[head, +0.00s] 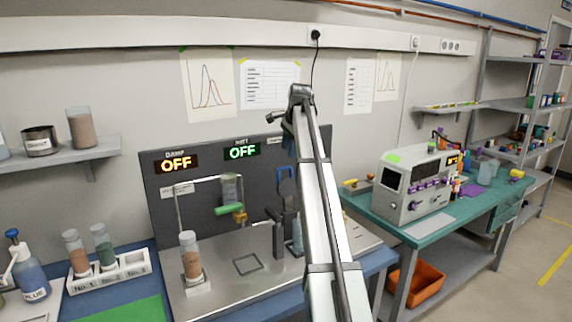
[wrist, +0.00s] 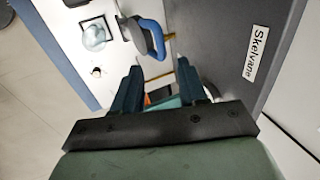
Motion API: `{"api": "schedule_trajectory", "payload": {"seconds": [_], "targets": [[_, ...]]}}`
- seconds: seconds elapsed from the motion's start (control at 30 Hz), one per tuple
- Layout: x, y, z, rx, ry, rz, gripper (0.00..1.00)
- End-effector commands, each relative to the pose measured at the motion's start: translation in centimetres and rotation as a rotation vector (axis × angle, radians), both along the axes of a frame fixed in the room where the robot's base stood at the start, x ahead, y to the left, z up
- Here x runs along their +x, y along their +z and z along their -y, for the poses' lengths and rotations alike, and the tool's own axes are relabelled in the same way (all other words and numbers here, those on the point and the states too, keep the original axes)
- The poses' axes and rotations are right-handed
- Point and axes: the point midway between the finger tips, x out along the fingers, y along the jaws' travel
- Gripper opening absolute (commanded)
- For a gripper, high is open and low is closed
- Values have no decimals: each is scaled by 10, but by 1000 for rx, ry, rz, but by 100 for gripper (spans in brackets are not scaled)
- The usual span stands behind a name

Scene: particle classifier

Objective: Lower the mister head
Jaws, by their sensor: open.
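A blue loop handle (head: 287,181) stands upright in front of the dark back panel, above a dark post on the steel bench unit. It appears to belong to the mister head, though my arm hides part of that area. In the wrist view the blue handle (wrist: 148,38) lies beyond my fingertips, apart from them. My gripper (wrist: 158,72) is open with nothing between its fingers. Two displays (head: 176,163) on the panel read OFF.
A wire frame with a green-handled valve (head: 229,210) and a vial of brown grains (head: 190,256) stand left of the handle. A white rack (head: 110,271) holds vials further left. A teal table (head: 440,225) with an instrument is at right. A square-marked steel area is clear.

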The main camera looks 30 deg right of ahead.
Motion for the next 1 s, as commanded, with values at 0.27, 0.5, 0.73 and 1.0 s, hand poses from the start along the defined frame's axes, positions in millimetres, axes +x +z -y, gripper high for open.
{"api": "schedule_trajectory", "payload": {"seconds": [0.27, 0.5, 0.73, 1.0], "targets": [[15, -45, 0, 0, 1, -1, 42], [23, -67, 0, -1, 1, 0, 42], [25, -73, 0, -1, 1, 0, 42], [25, -73, 0, -1, 1, 0, 35]]}}
